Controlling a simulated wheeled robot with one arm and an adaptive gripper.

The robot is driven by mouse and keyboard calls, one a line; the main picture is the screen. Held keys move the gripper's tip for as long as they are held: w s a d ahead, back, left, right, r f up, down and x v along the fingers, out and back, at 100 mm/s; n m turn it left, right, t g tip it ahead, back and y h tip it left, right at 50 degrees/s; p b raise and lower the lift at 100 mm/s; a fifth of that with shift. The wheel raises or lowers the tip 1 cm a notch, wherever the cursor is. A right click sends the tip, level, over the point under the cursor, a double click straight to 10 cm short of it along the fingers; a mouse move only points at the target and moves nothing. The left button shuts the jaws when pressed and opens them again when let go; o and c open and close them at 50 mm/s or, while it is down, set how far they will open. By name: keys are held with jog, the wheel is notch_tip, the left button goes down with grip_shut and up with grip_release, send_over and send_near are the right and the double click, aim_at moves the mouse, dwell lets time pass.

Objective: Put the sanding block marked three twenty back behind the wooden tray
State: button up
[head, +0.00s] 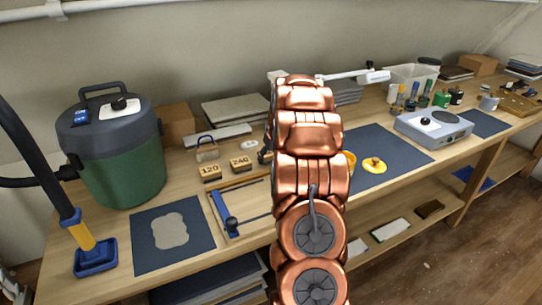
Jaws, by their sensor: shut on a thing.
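My copper arm fills the middle of the head view and hides most of my gripper. A small dark part of what looks like my gripper (265,156) shows at the arm's left edge, low over the bench. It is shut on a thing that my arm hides. I see no block marked 320. The sanding blocks marked 120 (210,173) and 240 (241,164) stand left of the gripper. A shallow wooden tray or frame (259,182) with a blue-handled tool lies in front of them. Another wooden tray (520,104) with small items is at the far right.
A green and black vacuum (112,150) stands at the left, near a dark mat (172,234). Right of my arm are a blue mat (405,150) with a yellow object (374,165), a hotplate (434,127) and several small jars. A metal-handled item (207,149) stands behind the blocks.

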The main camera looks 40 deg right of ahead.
jog(key=shift+f, duration=0.1)
jog(key=o, duration=1.1)
